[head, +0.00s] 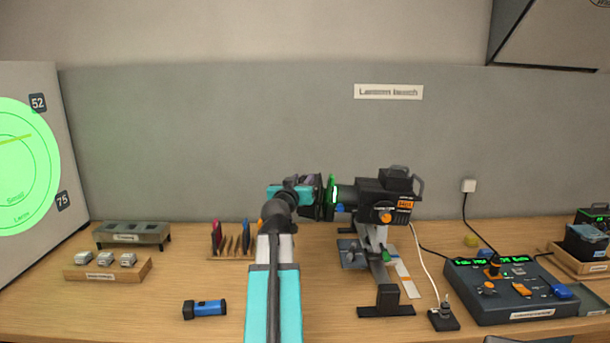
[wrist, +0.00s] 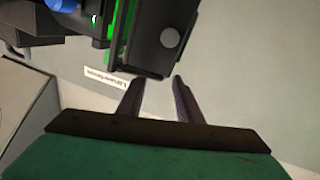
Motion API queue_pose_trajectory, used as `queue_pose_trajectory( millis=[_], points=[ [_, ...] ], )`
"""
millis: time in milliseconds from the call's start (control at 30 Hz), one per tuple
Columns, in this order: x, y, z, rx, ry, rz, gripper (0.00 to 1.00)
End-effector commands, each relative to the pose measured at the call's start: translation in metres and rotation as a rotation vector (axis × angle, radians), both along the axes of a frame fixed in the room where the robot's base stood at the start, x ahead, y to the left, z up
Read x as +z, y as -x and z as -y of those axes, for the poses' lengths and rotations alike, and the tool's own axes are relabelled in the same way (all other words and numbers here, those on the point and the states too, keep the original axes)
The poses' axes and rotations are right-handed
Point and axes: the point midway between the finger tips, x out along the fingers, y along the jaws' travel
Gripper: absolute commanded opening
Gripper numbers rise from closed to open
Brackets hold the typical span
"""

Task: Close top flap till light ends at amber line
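The stage lamp (head: 385,193) stands on the bench right of centre, facing left, with black flaps (head: 326,198) at its lit green front. The target screen (head: 52,95) at the far left shows a green disc of light (head: 22,180). A thin yellow-amber line (head: 15,138) crosses the disc's upper part, and green light shows above and below it. My gripper (wrist: 158,78) has its two fingers apart with nothing between them. A dark flap (wrist: 160,35) lies just beyond the fingertips; I cannot tell whether they touch. In the head view my arm partly hides the gripper.
A control desk (head: 515,290) with faders stands at the right. A blue torch (head: 205,309) lies at front left, near a wooden block (head: 107,270). A lamp stand foot (head: 386,303) and white cable are right of my arm.

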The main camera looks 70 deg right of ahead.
Motion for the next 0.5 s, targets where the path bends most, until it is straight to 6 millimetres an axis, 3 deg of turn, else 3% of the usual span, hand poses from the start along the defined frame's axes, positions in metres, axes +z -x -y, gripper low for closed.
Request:
queue_pose_trajectory(
  millis=[200, 500],
  points=[
    [0.001, -0.002, 0.023, -0.001, -0.002, 0.001, 0.32],
    [0.0, -0.004, 0.035, 0.0, 0.0, 0.0, 0.32]
  ],
)
